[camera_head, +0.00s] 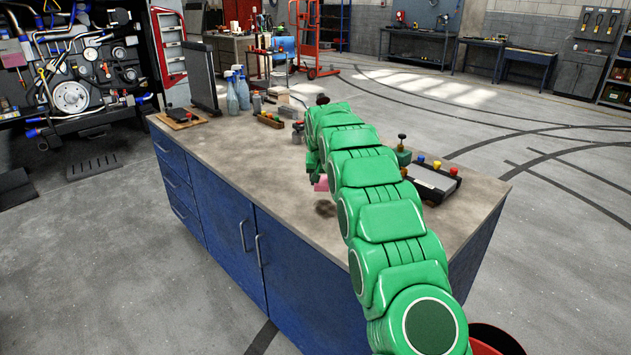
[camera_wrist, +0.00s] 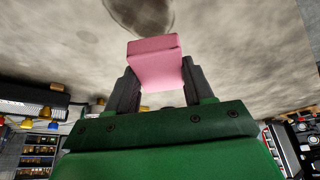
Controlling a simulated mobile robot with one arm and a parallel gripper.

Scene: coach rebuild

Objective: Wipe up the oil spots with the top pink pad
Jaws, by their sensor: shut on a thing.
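A pink pad (camera_wrist: 155,65) is held between the two dark fingers of my gripper (camera_wrist: 155,90) in the wrist view. A small part of the pink pad shows in the head view (camera_head: 321,184), left of my green arm, which hides most of the gripper. A dark oil spot (camera_wrist: 140,14) lies on the worktop just beyond the pad in the wrist view. A dark spot also shows in the head view (camera_head: 325,209), near the pad. I cannot tell whether the pad touches the worktop.
The worktop (camera_head: 243,150) has blue cabinets below. Spray bottles (camera_head: 238,90), a dark upright panel (camera_head: 201,77) and small items stand toward its far left end. A dark tray with coloured knobs (camera_head: 432,180) is right of my arm. The near left worktop is clear.

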